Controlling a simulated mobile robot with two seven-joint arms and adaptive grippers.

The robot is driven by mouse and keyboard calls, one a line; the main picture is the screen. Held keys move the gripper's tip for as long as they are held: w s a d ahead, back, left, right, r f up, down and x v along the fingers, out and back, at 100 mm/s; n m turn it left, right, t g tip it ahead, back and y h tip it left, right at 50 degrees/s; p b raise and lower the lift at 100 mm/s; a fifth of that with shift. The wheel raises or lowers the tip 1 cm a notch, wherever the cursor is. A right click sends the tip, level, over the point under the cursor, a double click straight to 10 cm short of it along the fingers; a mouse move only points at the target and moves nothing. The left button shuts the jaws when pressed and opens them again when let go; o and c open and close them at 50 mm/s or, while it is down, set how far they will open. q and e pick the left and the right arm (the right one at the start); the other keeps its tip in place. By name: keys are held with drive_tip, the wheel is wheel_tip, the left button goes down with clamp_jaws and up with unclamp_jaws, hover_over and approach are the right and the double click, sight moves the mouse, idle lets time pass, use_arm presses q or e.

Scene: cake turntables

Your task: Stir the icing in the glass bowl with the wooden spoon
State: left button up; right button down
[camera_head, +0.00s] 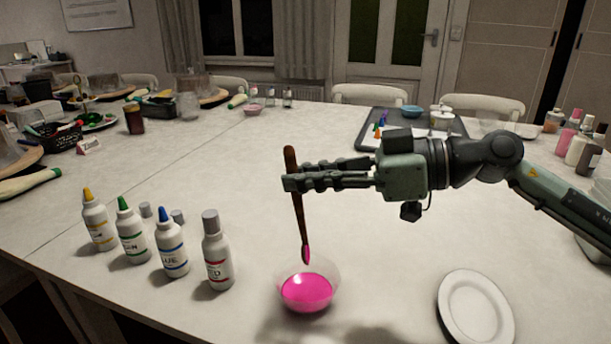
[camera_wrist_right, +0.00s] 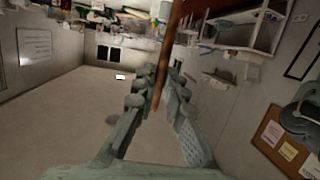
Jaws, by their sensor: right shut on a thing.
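My right gripper (camera_head: 290,183) is shut on the wooden spoon (camera_head: 299,215) and holds it nearly upright, handle up. The spoon's lower end is coated in pink and hangs at the glass bowl (camera_head: 334,272), over its back rim area; I cannot tell whether it touches the icing. Pink icing (camera_head: 306,292) lies in the bottom of the bowl. In the right wrist view, the spoon's brown handle (camera_wrist_right: 165,60) runs between the fingers (camera_wrist_right: 160,85). My left gripper is not in view.
Several labelled bottles, including the red-labelled one (camera_head: 217,256), stand left of the bowl. A white plate (camera_head: 474,310) lies to the right. A dark tray (camera_head: 372,130) with small items sits behind my right gripper. The table between the bowl and plate is clear.

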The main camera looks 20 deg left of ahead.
sight(287, 145)
drive_tip(key=shift+r, duration=2.5)
